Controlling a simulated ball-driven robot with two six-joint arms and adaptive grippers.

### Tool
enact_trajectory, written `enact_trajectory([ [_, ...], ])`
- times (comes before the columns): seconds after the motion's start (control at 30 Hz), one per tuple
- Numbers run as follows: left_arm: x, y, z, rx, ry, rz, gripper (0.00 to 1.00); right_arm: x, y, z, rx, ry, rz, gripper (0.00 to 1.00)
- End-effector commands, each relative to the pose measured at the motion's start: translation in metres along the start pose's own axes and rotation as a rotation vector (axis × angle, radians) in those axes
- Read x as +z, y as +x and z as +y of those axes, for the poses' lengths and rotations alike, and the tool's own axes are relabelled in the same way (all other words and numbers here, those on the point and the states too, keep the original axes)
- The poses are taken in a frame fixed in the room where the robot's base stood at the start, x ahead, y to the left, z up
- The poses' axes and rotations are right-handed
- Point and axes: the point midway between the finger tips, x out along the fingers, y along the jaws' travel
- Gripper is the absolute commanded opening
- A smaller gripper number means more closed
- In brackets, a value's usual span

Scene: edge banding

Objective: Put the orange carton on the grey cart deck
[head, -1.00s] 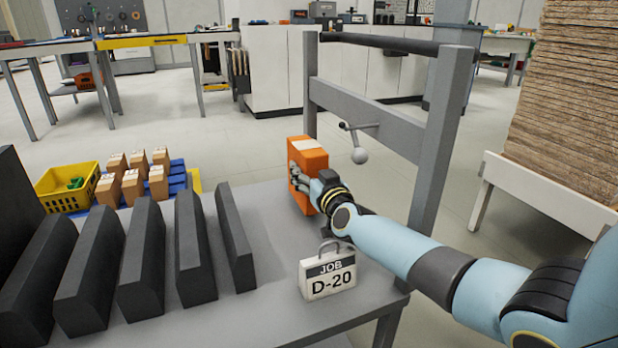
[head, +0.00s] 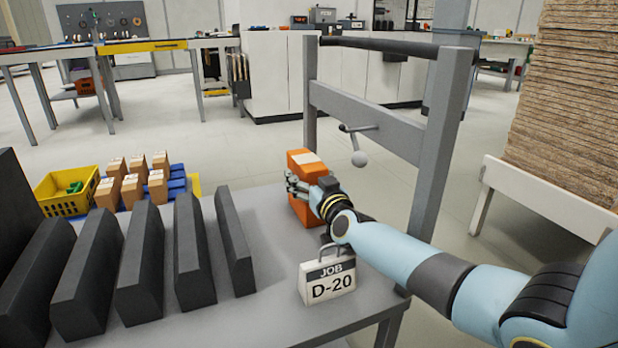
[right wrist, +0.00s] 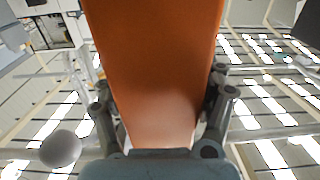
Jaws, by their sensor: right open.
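The orange carton (head: 304,208) stands at the far right part of the grey cart deck (head: 267,215), its base appearing to rest on the deck. A pale strip crosses its top. My right gripper (head: 293,184) is at the carton's near side, with its fingers across the carton's upper half. In the right wrist view the carton (right wrist: 158,55) fills the space between the open fingers (right wrist: 164,92), which sit on both sides of it. Finger contact is hard to tell. My left gripper is not in view.
Several dark upright dividers (head: 142,265) fill the deck's left side. A JOB D-20 sign (head: 328,281) stands at the deck's near right. The cart's grey frame (head: 440,150) rises behind the carton. A yellow crate (head: 67,190) and several brown boxes (head: 131,190) lie beyond the deck.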

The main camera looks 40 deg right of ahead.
Motion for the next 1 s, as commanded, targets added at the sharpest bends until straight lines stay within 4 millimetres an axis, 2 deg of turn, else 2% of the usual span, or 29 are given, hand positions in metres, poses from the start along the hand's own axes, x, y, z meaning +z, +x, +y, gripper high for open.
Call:
enact_trajectory([
  [0.1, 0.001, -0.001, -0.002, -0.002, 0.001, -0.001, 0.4, 0.003, -0.002, 0.0, 0.001, 0.0, -0.007, 0.74],
  [0.23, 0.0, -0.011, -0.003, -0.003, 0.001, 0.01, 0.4, -0.015, -0.002, 0.0, 0.0, 0.001, -0.004, 0.74],
  [0.5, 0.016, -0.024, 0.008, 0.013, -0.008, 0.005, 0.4, -0.013, -0.054, 0.0, 0.0, 0.0, -0.004, 0.74],
  [0.63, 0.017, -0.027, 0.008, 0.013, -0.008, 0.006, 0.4, -0.012, -0.07, 0.0, 0.0, 0.0, -0.003, 0.74],
  [1.0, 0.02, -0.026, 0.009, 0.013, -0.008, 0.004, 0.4, -0.01, -0.076, 0.0, 0.0, 0.0, -0.003, 0.74],
])
